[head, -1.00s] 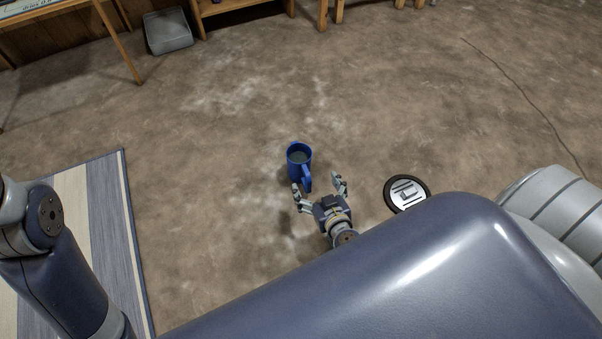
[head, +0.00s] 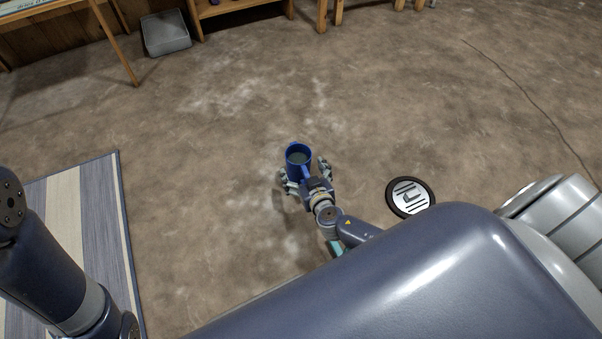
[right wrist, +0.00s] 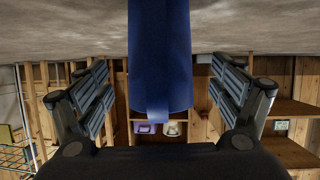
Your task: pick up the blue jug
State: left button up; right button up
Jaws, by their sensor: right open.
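The blue jug (head: 298,157) stands upright on the brown floor near the middle of the head view, its handle toward my right gripper. My right gripper (head: 304,172) is open, with one finger on each side of the jug's lower body. In the right wrist view the jug (right wrist: 160,60) fills the middle between the two open fingers (right wrist: 160,100), with a gap visible on both sides. That view appears upside down, with the floor at the top. My left gripper is not in view; only part of my left arm shows at the left edge.
A striped rug (head: 80,220) lies at the left. A round black and white disc (head: 411,198) lies on the floor right of the gripper. A grey bin (head: 166,33) and wooden furniture (head: 240,8) stand at the back. The floor around the jug is clear.

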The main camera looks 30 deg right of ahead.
jog(key=shift+x, duration=0.9)
jog(key=c, duration=1.4)
jog(key=shift+c, duration=0.9)
jog(key=shift+r, duration=0.2)
